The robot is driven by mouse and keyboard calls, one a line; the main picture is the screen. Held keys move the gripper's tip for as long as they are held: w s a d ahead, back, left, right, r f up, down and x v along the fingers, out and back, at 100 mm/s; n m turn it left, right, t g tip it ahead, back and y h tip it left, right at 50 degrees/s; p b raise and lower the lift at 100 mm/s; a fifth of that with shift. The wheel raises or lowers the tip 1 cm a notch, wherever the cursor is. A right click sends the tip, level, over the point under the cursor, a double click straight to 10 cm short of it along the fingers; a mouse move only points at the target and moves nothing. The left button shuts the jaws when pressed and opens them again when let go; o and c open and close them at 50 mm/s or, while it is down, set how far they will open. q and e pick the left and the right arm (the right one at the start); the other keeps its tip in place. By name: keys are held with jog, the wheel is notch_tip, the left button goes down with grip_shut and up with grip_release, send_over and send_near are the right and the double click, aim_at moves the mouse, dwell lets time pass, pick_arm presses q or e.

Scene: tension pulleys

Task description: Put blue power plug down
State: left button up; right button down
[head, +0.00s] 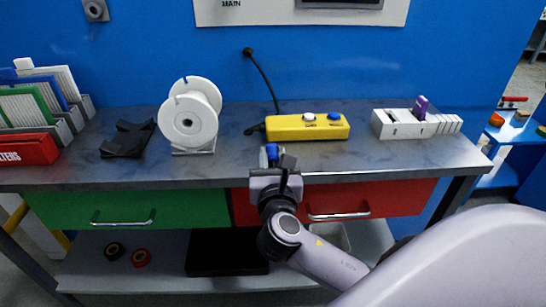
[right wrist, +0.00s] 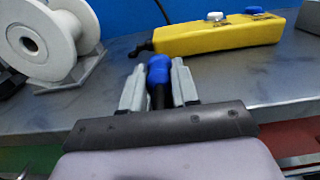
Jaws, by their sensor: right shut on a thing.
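The blue power plug (right wrist: 159,70) is between the fingers of my right gripper (right wrist: 158,85), which is shut on it. In the head view the plug (head: 272,152) shows as a small blue piece at the tip of my right gripper (head: 276,160), near the front edge of the grey tabletop (head: 350,165). The wrist view shows the plug upright between the fingers, with a dark lower part. Whether it touches the tabletop I cannot tell. My left gripper is not in view.
A yellow control box (head: 290,132) with a white and a blue button lies behind the plug, its black cable going up the wall. A white spool (head: 190,122) stands to the left. A white slotted holder (head: 400,130) with a purple piece (head: 421,107) is at the right.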

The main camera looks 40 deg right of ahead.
jog(key=shift+f, duration=0.4)
jog(key=c, duration=0.8)
grip_release()
jog(key=shift+c, duration=0.2)
jog(key=shift+r, duration=0.1)
